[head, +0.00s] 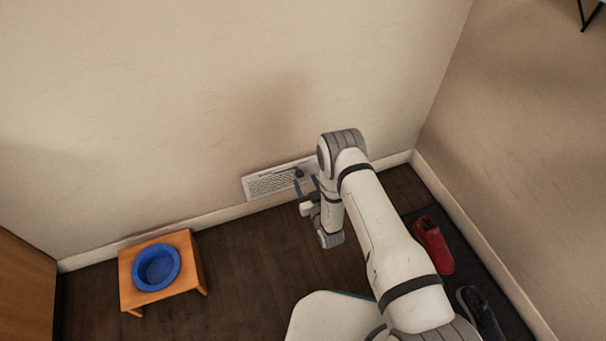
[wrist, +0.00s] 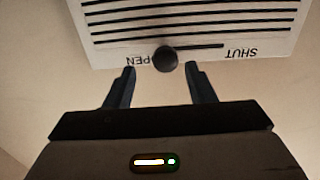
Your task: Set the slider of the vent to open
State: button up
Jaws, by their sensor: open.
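The white vent (head: 270,183) is set low in the back wall; its slatted face (wrist: 190,25) fills the top of the wrist view, with its lettering upside down. Its round dark slider knob (wrist: 165,58) sits by the OPEN label (wrist: 145,62), partly covering it. The slot (wrist: 205,46) shows only on the knob's right, towards the SHUT label (wrist: 242,53). My gripper (wrist: 160,69) is open, its two fingertips apart on either side of the knob and slightly short of it. In the head view, my gripper (head: 306,182) is at the vent's right part.
A small wooden stand (head: 190,262) with a blue bowl (head: 157,267) is on the floor at left. A red shoe (head: 433,244) and a dark shoe (head: 482,316) lie on a dark mat along the right wall. The floor between stand and arm is clear.

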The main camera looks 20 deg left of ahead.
jog(key=shift+p+v, duration=0.35)
jog(key=shift+v, duration=1.3)
